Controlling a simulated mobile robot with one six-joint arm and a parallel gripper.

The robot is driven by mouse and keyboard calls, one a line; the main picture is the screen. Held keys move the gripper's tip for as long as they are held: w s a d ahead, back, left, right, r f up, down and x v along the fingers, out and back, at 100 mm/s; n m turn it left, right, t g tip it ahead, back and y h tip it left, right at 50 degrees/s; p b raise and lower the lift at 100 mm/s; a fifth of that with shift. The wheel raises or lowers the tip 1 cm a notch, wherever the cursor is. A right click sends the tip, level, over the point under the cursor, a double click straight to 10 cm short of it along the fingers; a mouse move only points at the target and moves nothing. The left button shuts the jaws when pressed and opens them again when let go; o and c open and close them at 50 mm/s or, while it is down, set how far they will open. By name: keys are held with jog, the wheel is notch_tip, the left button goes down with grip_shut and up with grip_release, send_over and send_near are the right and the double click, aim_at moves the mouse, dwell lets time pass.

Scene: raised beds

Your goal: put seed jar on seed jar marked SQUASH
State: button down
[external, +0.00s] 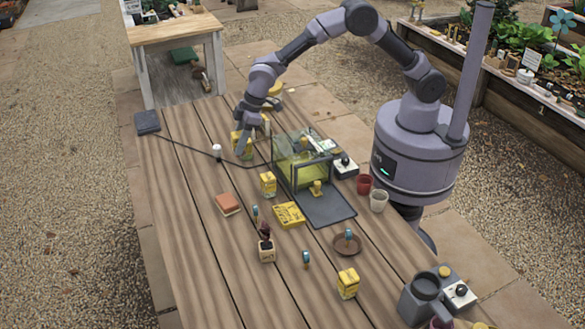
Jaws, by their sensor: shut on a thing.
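My gripper (244,136) points down at the far part of the wooden table, beyond the clear box. It is shut on a yellow seed jar (238,150), which its fingers partly cover. I cannot tell whether this jar touches the table. Another yellow jar (268,184) stands upright left of the clear box, and a third yellow jar (347,284) stands near the table's front. Their labels are too small to read, so I cannot tell which is marked SQUASH.
A cable crosses the far part. The left side is mostly clear.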

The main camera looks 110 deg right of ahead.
notch_tip(320, 180, up, 7)
jog(key=n+p, duration=0.1)
send_over(262, 178)
jog(key=s, duration=0.2)
notch_tip(262, 178, down, 10)
jog(key=b, duration=0.4)
jog(key=shift+d+r, duration=0.1)
jog(key=shift+f, duration=0.2)
jog(key=shift+r, duration=0.2)
jog(key=shift+f, duration=0.15)
jog(key=c, duration=0.9)
grip_release()
